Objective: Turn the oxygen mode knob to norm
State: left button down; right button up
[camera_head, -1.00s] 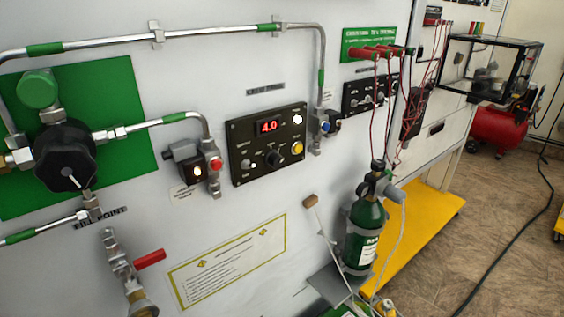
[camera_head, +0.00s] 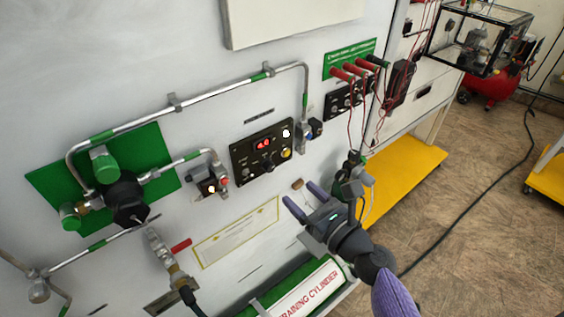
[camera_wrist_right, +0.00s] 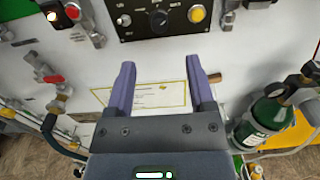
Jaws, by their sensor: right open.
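A black control panel (camera_head: 241,157) hangs on the white wall, with a red lit display (camera_head: 264,144) reading 4.0. Its black round knob (camera_head: 271,159) sits below the display; the knob also shows at the top of the right wrist view (camera_wrist_right: 157,17). The knob's markings are too small to read, so its setting cannot be told. My right gripper (camera_head: 300,193) is open and empty, below and right of the panel. In the right wrist view its two purple fingers (camera_wrist_right: 160,63) point toward the panel, apart from the knob. My left gripper is not in view.
A yellow button (camera_head: 286,154) sits right of the knob. A grey valve block (camera_head: 206,185) with a lit lamp stands left of the panel. A green cylinder (camera_wrist_right: 265,118) stands right of my gripper. Red cables (camera_head: 352,110) hang at upper right. The wall below the panel is mostly clear.

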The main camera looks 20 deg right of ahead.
aim_at(272, 169)
jog(key=x, duration=0.9)
jog(key=shift+f, duration=0.2)
grip_shut()
